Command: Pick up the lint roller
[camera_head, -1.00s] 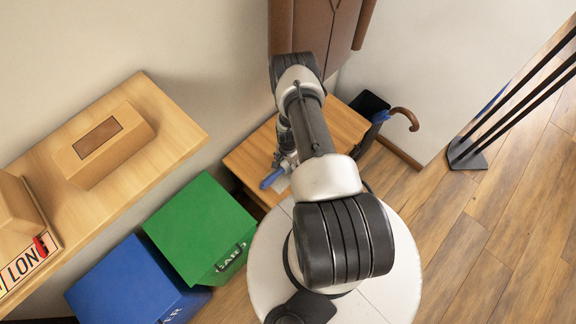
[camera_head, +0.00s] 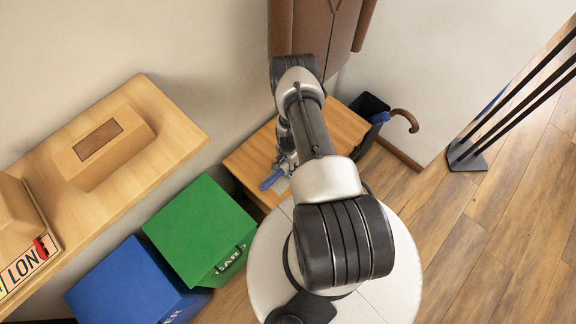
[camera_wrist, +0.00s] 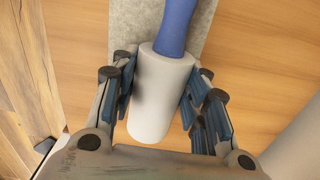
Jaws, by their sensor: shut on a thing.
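The lint roller has a blue handle (camera_head: 271,181) and a pale grey-white roller head (camera_wrist: 158,92). In the wrist view its handle points to the top of the picture and its head lies between the fingers of my gripper (camera_wrist: 164,68). The fingers are shut on the head from both sides. In the head view only the handle shows clearly past my arm; the head and fingers are mostly hidden. I cannot tell whether the roller is clear of the surface below.
A grey mat (camera_wrist: 133,18) lies on the small wooden table (camera_head: 247,160) below. A dark bin (camera_head: 371,104) with an umbrella handle (camera_head: 404,115) stands right of it. Green (camera_head: 198,228) and blue (camera_head: 130,286) boxes and a wooden shelf (camera_head: 180,130) are at left.

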